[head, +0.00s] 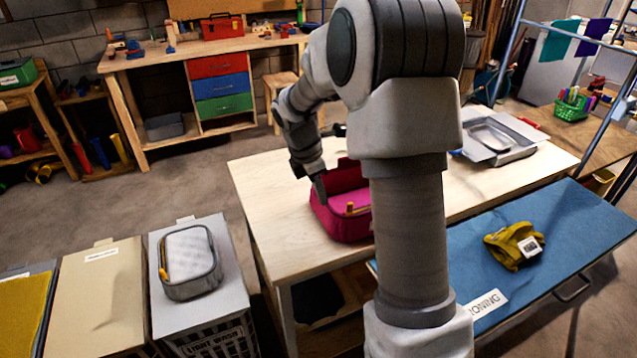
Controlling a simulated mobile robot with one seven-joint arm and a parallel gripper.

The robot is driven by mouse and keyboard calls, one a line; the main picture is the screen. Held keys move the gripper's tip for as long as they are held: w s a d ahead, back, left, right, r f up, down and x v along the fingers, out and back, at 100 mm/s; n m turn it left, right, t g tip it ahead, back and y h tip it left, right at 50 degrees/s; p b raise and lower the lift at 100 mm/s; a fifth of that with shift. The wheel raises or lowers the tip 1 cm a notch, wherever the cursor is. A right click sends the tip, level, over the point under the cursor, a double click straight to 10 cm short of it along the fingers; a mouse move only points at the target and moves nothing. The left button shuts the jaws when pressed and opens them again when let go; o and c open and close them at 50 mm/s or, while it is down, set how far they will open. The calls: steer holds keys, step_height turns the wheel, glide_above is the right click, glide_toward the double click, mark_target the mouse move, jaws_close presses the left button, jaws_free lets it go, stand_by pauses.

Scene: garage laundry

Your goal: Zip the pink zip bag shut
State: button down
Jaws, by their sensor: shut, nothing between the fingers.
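The pink zip bag (343,222) lies on the light wooden table, partly hidden behind my arm. Its top looks open, with the inside showing. A small yellow-orange piece, which looks like the zip pull, shows at its front edge (351,208). My gripper (321,199) points down at the bag's left side, at or just above the rim. It is shut with nothing in it. I cannot tell whether the fingertips touch the bag. The right part of the bag is hidden by my arm.
A grey clear-topped case (189,262) with an orange pull sits on the light wash bin at left. A metal tray (497,140) stands at the table's back right. A yellow cloth (513,246) lies on the blue ironing surface (580,215). The table's left part (265,185) is clear.

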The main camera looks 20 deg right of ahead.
steer(key=d+f, duration=0.4)
steer(key=shift+d+f, duration=0.1)
steer(key=shift+d, duration=0.4)
steer(key=shift+w, duration=0.1)
steer(key=d+p, duration=0.2)
steer(key=d, duration=0.4)
steer(key=d+p, duration=0.2)
steer(key=d, duration=0.5)
steer(key=d+p, duration=0.2)
steer(key=d, duration=0.5)
steer(key=shift+w, duration=0.25)
steer(key=shift+a, duration=0.1)
